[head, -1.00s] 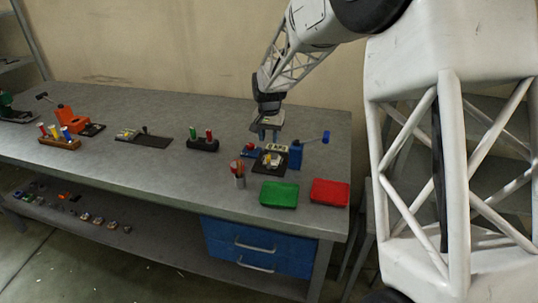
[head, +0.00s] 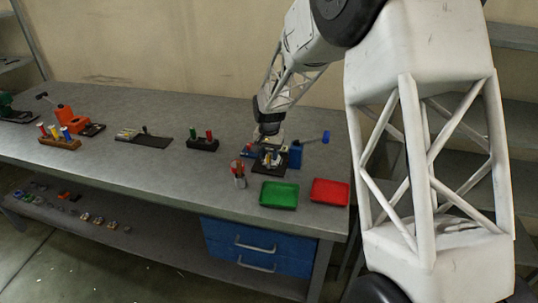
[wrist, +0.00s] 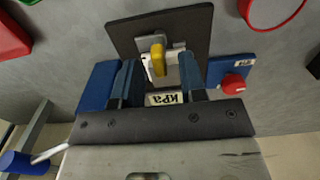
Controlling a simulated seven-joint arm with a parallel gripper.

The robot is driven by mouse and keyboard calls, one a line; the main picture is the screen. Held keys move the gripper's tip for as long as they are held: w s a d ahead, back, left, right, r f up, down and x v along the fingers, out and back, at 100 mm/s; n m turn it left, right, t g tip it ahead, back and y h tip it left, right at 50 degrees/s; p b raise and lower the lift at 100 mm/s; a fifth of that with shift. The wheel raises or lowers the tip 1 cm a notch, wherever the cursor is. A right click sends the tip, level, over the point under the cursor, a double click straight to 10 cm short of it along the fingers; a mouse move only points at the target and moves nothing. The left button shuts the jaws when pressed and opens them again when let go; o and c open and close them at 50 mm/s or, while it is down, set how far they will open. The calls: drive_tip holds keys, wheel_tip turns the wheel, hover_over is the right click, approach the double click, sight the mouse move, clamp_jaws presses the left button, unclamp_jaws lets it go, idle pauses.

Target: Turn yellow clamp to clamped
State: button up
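The yellow clamp (wrist: 158,60) is a small yellow lever on a pale metal fitting on a dark plate (wrist: 195,28). In the wrist view it lies just beyond and between the tips of my gripper (wrist: 158,78). The two dark blue fingers stand apart, open, with no visible contact on the lever. In the head view my gripper (head: 269,147) is low over the dark plate and largely hides the clamp. A label reading "kPa" (wrist: 165,99) shows between the fingers.
A green tray (head: 279,195) and a red tray (head: 330,192) lie nearer the bench front.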

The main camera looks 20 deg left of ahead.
drive_tip(key=shift+f, duration=0.2)
drive_tip(key=shift+c, duration=0.3)
clamp_jaws()
